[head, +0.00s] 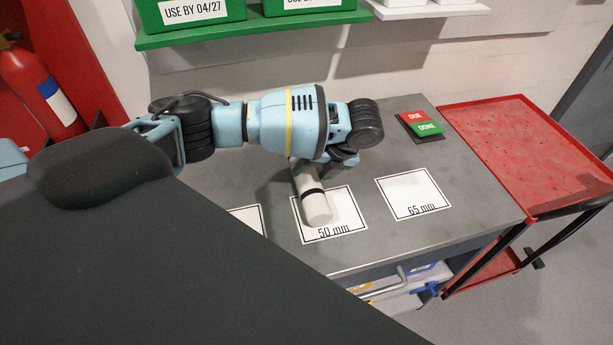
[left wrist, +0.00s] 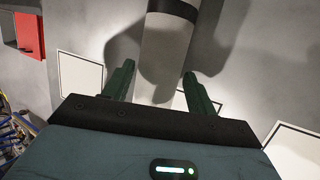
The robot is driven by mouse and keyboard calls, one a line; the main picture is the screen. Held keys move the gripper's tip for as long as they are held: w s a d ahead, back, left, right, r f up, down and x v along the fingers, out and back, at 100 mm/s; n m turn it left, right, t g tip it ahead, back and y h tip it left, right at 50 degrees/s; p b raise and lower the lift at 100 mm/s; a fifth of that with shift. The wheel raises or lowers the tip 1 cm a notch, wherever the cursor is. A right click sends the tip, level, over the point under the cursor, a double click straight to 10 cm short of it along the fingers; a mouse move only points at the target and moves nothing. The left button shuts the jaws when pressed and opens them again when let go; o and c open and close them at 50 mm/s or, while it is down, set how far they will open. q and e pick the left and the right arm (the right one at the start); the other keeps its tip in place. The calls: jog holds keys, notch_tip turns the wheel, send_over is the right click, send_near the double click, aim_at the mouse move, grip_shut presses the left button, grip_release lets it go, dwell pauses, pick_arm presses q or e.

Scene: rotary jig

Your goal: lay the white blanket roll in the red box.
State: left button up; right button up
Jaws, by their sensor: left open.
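The white roll (head: 316,207) with a dark band lies on the bench over the "50 mm" mat in the head view. Its far end is hidden under my left arm. My left gripper (head: 338,160) is over that far end. In the left wrist view the roll (left wrist: 165,50) runs between and beyond the two open fingers of my left gripper (left wrist: 158,85). I cannot tell whether they touch it. A small red item (left wrist: 30,35) shows at that view's upper left; I cannot tell whether it is the red box. My right gripper is not in view.
A "65 mm" mat (head: 413,193) lies bare to the right. A red and green "DUE/DONE" sign (head: 421,124) stands behind it. A red-topped cart (head: 520,140) adjoins the bench. Green bins (head: 200,14) sit on the shelf above. A dark surface fills the lower left.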

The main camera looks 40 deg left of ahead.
pick_arm(q)
jog(key=shift+x, duration=0.85)
